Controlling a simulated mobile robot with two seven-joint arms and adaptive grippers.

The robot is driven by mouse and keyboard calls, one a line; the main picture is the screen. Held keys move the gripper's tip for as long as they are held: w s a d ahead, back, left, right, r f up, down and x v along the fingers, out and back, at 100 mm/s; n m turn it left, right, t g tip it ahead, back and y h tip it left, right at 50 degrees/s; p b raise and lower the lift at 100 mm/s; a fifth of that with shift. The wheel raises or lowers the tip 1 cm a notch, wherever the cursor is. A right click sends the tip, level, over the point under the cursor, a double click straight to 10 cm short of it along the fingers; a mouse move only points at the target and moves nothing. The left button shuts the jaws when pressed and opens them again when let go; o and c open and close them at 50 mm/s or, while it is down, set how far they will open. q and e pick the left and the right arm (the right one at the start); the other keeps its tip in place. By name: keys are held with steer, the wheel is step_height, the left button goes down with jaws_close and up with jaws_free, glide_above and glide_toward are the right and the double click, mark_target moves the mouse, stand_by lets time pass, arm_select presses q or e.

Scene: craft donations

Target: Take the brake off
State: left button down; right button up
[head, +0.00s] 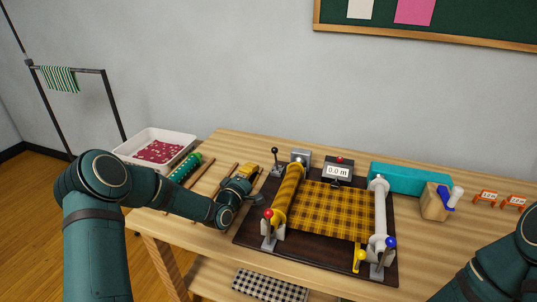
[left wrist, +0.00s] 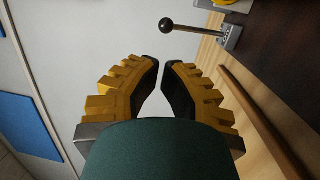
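Several levers on the dark board (head: 310,262) could be the brake; I see no label naming it. A black-knobbed lever (head: 275,158) stands at the board's back left, and it also shows in the left wrist view (left wrist: 190,31). A red-knobbed lever (head: 268,228) stands at the front left, a blue-knobbed lever (head: 384,258) at the front right. My left gripper (head: 247,172), yellow with black pads, is left of the plaid roll (head: 287,195). In the left wrist view its fingers (left wrist: 161,62) are apart by a narrow gap, empty, and clear of the black-knobbed lever. My right gripper is out of view.
Yellow plaid cloth (head: 335,207) stretches to a white roller (head: 380,212). A yellow handle (head: 359,258) is near the front right. A counter (head: 338,170) reads 0.0 m. Wooden rods (head: 203,172) and a white tray (head: 190,139) lie left; a teal box (head: 410,177) stands behind.

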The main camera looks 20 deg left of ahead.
arm_select(q)
steer(key=r+b, duration=0.1)
glide_above(276, 159)
steer(key=a+v, duration=0.1)
steer(key=v, duration=0.3)
steer(key=shift+r, duration=0.25)
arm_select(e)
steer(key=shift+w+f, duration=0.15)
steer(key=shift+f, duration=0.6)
arm_select(q)
steer(key=shift+r, duration=0.1)
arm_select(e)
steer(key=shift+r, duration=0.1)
